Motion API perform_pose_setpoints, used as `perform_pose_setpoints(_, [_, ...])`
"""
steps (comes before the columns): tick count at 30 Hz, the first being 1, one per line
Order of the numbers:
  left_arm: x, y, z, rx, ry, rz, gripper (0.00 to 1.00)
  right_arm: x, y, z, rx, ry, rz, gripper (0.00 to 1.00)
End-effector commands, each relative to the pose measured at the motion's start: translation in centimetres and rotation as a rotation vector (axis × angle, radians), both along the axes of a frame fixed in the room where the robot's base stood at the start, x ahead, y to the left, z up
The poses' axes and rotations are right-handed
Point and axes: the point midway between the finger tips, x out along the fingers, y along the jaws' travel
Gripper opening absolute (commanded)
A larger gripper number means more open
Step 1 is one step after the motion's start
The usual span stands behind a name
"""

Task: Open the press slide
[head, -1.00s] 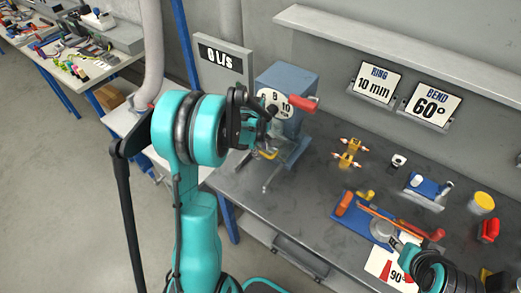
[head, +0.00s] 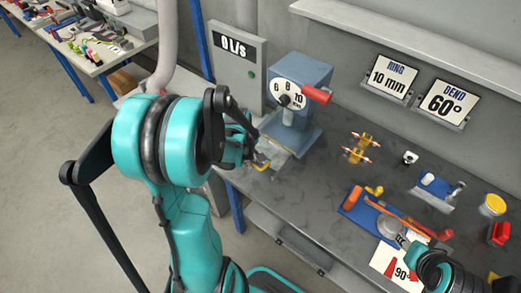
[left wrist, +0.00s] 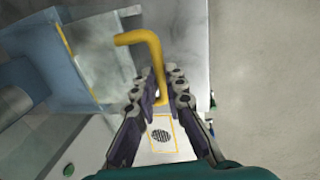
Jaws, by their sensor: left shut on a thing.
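The press (head: 303,82) is a blue machine with a white dial and a red lever, standing at the back left of the grey bench. Its slide shows as a pale plate (left wrist: 108,55) at the left of the left wrist view, with a bent yellow handle (left wrist: 140,37). The handle also shows in the head view (head: 262,165), low in front of the press. My left gripper (left wrist: 159,88) is shut on the lower leg of this handle. Its fingers hide part of it. My right gripper (head: 408,243) is at the lower right, over the bench; its fingers are too small to read.
Yellow fittings (head: 358,148), a blue bending tool (head: 365,212) and a red part (head: 499,233) lie on the bench to the right. A grey panel reading "0 L/s" (head: 240,75) stands left of the press. Open floor lies left of the bench.

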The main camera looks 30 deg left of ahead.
Motion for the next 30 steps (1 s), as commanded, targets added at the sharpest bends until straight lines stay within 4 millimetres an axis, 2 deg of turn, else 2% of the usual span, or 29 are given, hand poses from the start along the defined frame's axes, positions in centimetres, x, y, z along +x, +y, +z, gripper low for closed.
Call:
perform_pose_setpoints(3, [-0.6, 0.0, 0.0, 0.001, 0.0, 0.0, 0.0, 0.0, 0.0, 0.0, 0.0, 0.0, 0.0, 0.4])
perform_pose_setpoints(11, [-0.6, 0.0, 0.0, 0.001, 0.0, -0.001, 0.0, 0.0, 0.0, 0.0, 0.0, 0.0, 0.0, 0.4])
perform_pose_setpoints(12, [-0.6, 0.0, 0.0, 0.001, 0.0, -0.001, 0.22, 0.0, 0.0, 0.0, 0.0, 0.0, 0.0, 0.4])
perform_pose_setpoints(13, [-0.6, 0.0, 0.0, 0.001, 0.0, 0.0, 0.3, 0.0, 0.0, 0.0, 0.0, 0.0, 0.0, 0.4])
perform_pose_setpoints(14, [-0.6, 0.0, 0.0, 0.001, 0.0, 0.0, 0.32, 0.0, 0.0, 0.0, 0.0, 0.0, 0.0, 0.4])
perform_pose_setpoints(24, [-0.6, 0.0, 0.3, 0.001, 0.0, 0.0, 0.32, 0.0, 0.0, 0.0, 0.0, 0.0, 0.0, 0.4])
perform_pose_setpoints(30, [-1.1, 0.1, 2.7, 0.001, 0.0, 0.0, 0.32, 0.0, 0.0, 0.0, 0.0, 0.0, 0.0, 0.4])
